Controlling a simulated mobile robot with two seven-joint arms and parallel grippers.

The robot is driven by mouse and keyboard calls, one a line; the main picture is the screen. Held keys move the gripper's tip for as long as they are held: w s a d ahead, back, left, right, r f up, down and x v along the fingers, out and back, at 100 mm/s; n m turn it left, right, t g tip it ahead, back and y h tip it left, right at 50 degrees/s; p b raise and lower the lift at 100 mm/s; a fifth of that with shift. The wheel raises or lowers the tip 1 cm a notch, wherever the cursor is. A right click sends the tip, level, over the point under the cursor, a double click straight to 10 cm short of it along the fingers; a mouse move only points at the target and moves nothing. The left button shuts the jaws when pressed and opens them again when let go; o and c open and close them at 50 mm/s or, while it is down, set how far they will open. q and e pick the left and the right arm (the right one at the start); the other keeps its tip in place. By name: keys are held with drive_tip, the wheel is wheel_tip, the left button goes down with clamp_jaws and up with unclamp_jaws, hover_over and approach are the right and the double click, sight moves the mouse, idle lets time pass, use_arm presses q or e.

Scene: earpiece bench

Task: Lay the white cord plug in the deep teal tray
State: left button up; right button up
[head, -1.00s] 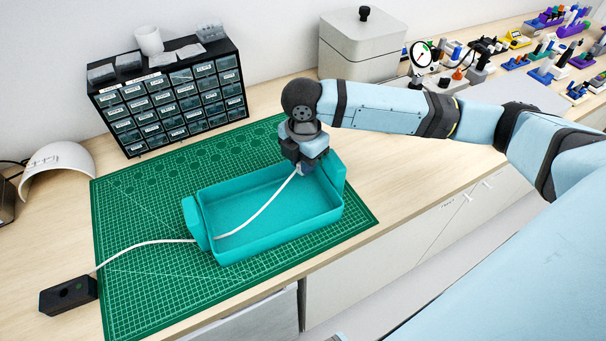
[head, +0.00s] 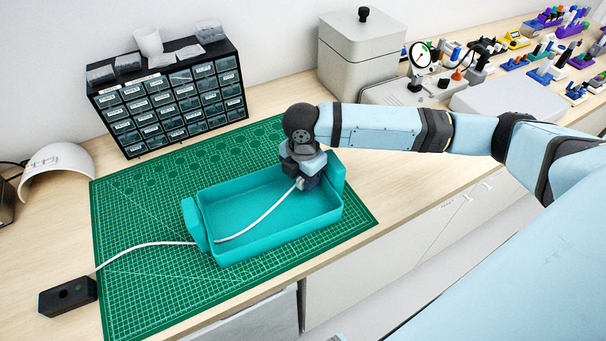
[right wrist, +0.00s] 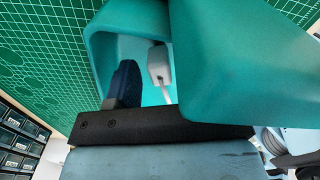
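The deep teal tray (head: 268,240) sits on the green cutting mat. My right gripper (head: 303,184) is down inside its right end. The white cord plug (head: 299,184) is at the fingers, low in the tray; it shows more clearly in the right wrist view (right wrist: 160,65). There, one dark blue finger (right wrist: 125,84) stands beside the plug with a narrow gap between them. The tray wall hides the other finger. The white cord (head: 262,217) crosses the tray floor and passes the left end. My left gripper is not in view.
The cord runs over the mat (head: 130,290) to a black box (head: 68,297) at the left. A drawer cabinet (head: 170,95) stands behind the mat, and a grey lidded bin (head: 358,55) behind the right arm. The mat left of the tray is mostly clear.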

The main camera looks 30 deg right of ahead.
drive_tip(key=shift+r, duration=0.1)
wheel_tip(320, 180, up, 12)
idle(0.5)
drive_tip(key=shift+a, duration=0.1)
idle(0.4)
